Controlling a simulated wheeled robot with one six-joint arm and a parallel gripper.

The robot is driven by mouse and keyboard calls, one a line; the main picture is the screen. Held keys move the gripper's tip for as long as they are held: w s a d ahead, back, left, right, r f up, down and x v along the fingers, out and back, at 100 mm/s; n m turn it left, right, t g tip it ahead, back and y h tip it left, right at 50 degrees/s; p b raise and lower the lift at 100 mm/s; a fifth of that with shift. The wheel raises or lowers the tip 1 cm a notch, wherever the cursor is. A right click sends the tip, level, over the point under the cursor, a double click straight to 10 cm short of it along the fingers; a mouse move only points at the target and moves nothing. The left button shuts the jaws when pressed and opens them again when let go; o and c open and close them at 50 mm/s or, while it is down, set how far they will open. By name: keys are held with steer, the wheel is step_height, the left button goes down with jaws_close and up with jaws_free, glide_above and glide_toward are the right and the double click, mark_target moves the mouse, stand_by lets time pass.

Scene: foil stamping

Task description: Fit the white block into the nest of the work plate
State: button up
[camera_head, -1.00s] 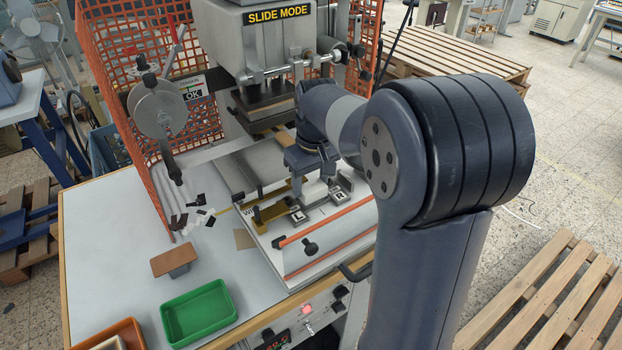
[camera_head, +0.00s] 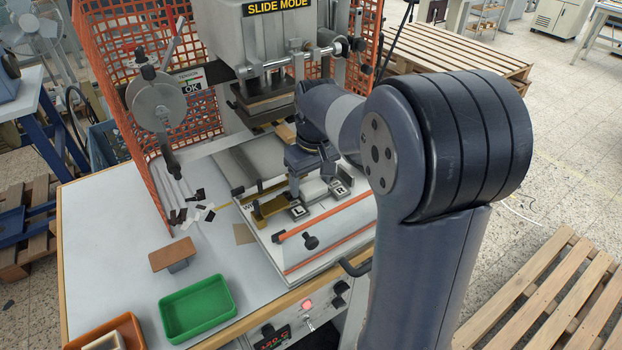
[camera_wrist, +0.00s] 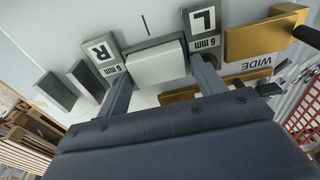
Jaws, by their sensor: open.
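The white block (camera_wrist: 157,65) lies in the wrist view between the grey stops marked R (camera_wrist: 103,52) and L (camera_wrist: 202,22), at the nest of the work plate (camera_wrist: 145,27). My gripper (camera_wrist: 160,72) is open, with one finger on each side of the block. A small gap shows beside the fingers; whether either touches is unclear. How deep the block sits cannot be told.
Brass stops (camera_head: 268,206) stand left of the nest. The press head (camera_head: 265,95) hangs behind. An orange mesh guard (camera_head: 145,150) stands left.

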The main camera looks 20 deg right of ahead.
mark_target(314, 188)
step_height(314, 188, up, 11)
steer(key=s, duration=0.1)
steer(key=shift+d, duration=0.2)
steer(key=shift+f, duration=0.2)
steer(key=f, duration=0.6)
steer(key=w+f, duration=0.1)
steer(key=f, duration=0.3)
steer(key=shift+a, duration=0.15)
steer(key=shift+f, duration=0.1)
steer(key=shift+s, duration=0.15)
